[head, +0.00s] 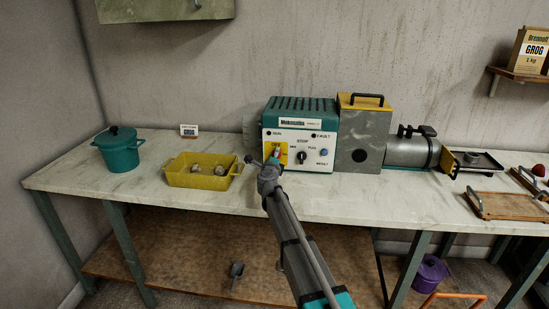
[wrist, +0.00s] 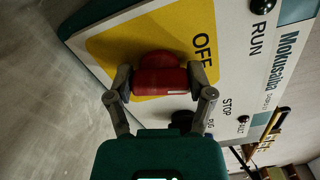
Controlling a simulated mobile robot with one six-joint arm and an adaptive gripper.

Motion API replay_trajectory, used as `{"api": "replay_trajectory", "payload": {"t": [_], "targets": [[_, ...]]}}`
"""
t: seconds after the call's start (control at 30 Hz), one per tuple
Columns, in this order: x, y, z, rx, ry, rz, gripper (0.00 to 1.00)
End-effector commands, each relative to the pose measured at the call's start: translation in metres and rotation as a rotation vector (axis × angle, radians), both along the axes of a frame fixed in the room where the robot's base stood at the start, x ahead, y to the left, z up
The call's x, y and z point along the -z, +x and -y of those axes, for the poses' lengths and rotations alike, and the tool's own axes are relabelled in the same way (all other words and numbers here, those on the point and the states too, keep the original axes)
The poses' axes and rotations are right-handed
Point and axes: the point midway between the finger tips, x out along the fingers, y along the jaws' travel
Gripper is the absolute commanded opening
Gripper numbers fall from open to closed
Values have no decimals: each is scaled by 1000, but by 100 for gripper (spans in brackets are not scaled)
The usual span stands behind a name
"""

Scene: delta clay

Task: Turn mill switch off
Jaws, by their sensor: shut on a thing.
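The mill (head: 300,108) is a teal machine with a white control panel (head: 312,145) at the back of the bench. Its switch is a red knob (wrist: 158,74) on a yellow plate (wrist: 122,46), with OFF printed beside it. My gripper (wrist: 162,82) is shut on the red knob, one finger on each side. In the head view my gripper (head: 271,167) reaches the panel's left part and hides some of the yellow plate. A short white mark shows on the knob's grip in the wrist view. I cannot tell for sure which position it points at.
A black selector (head: 301,156) and a blue button (head: 323,152) sit close to the right of the switch. A yellow tray (head: 180,180) and a teal pot (head: 119,155) stand left on the bench (head: 85,195). A wooden tray (head: 512,208) lies right.

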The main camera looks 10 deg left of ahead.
Motion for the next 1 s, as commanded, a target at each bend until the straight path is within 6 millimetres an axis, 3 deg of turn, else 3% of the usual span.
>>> {"api": "replay_trajectory", "payload": {"t": [0.4,1.0], "targets": [[1,0,0,-1,-268,-9,21],[1,0,0,-1,-320,-11,21]]}}
